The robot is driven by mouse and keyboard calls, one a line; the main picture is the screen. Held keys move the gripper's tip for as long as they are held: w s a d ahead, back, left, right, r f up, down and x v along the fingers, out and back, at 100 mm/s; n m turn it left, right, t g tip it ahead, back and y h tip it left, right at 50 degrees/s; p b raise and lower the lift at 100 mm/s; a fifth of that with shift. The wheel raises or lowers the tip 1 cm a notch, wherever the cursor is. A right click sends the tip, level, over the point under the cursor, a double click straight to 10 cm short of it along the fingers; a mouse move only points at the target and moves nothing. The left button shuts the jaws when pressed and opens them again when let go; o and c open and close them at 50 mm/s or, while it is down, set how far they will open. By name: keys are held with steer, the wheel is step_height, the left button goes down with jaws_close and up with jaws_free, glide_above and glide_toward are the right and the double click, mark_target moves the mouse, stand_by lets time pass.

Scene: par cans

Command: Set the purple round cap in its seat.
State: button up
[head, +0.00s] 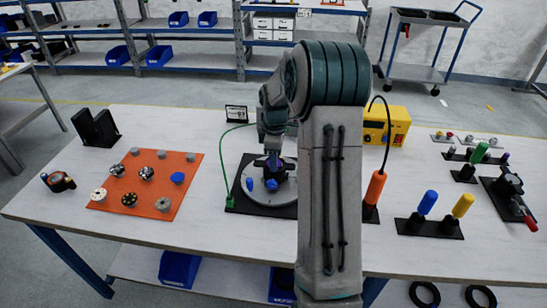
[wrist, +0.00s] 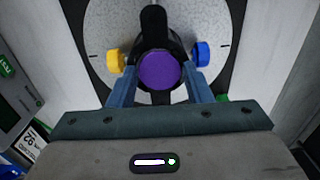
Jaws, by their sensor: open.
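The purple round cap (wrist: 160,70) shows face-on in the wrist view, inside or on the dark round body of a black fixture (wrist: 154,28). I cannot tell how deep it sits. My gripper (wrist: 160,80) is open, with one blue finger on each side of the cap; contact is not clear. A yellow knob (wrist: 115,61) is left of the fixture and a blue knob (wrist: 202,54) right of it. The fixture stands on a pale round plate (wrist: 100,25). In the head view my gripper (head: 273,162) is low over this plate (head: 285,196), and the cap cannot be made out.
An orange mat (head: 150,175) with several small round parts lies to the left. An orange-handled tool (head: 375,187), a yellow box (head: 388,125) and stands with blue (head: 427,202) and yellow (head: 463,205) handles are to the right. A green cable (head: 223,160) runs beside the plate.

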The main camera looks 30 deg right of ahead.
steer(key=shift+s+d+f, duration=0.2)
steer(key=shift+f, duration=0.05)
steer(key=o, duration=0.5)
steer(key=shift+r, duration=0.1)
steer(key=shift+c, duration=0.2)
steer(key=shift+w, duration=0.3)
steer(key=shift+a, duration=0.1)
steer(key=shift+r, duration=0.1)
step_height(320, 180, up, 14)
stand_by(0.6)
